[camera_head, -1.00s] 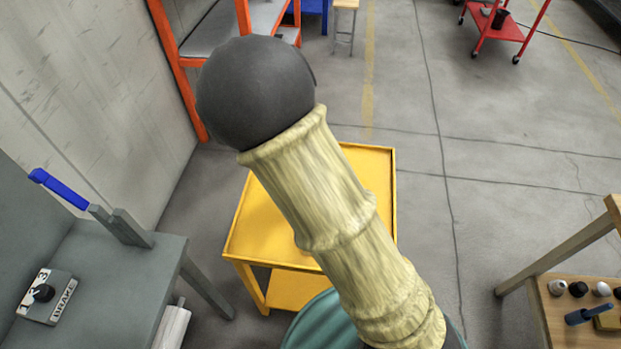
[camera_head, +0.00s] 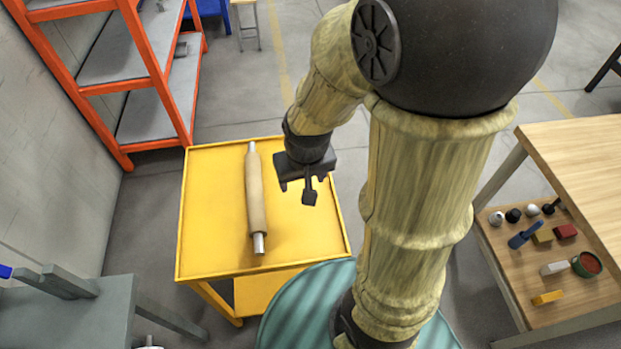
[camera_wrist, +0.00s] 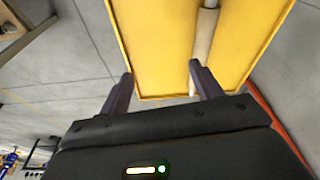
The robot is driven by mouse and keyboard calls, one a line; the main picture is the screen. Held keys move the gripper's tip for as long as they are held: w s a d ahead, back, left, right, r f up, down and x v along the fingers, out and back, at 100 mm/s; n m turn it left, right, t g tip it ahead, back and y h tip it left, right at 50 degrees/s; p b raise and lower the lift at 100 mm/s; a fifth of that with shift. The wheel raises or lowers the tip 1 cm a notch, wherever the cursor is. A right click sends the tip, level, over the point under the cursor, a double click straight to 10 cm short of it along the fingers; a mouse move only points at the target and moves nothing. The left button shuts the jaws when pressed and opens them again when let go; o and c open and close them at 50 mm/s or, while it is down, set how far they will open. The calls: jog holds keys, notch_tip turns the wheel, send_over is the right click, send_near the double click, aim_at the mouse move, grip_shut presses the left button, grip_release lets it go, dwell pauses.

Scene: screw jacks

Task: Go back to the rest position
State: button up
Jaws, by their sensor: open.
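My gripper (camera_head: 297,190) hangs above the right part of the yellow cart (camera_head: 205,195) in the head view. Its two dark fingers are apart with nothing between them. In the wrist view my gripper (camera_wrist: 160,85) shows both fingers spread, with the yellow cart top (camera_wrist: 155,35) beyond them. A beige roller with metal ends (camera_head: 256,190) lies lengthwise on the cart, left of my gripper and apart from it. The roller (camera_wrist: 203,38) is partly hidden behind one finger in the wrist view.
An orange-framed shelf (camera_head: 150,75) stands at the back left. A grey bench (camera_head: 75,315) is at the lower left. At the right a wooden table (camera_head: 580,160) has a lower shelf with several small items (camera_head: 540,235). Grey floor (camera_head: 345,60) lies open behind the cart.

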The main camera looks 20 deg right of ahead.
jog(key=shift+s+d+r, duration=0.3)
jog(key=shift+s, duration=0.2)
jog(key=shift+s+d+r, duration=0.25)
jog(key=shift+s+r, duration=0.05)
jog(key=shift+s, duration=0.2)
jog(key=w+p+v, duration=0.2)
jog(key=p+v, duration=0.9)
jog(key=shift+w+r, duration=0.3)
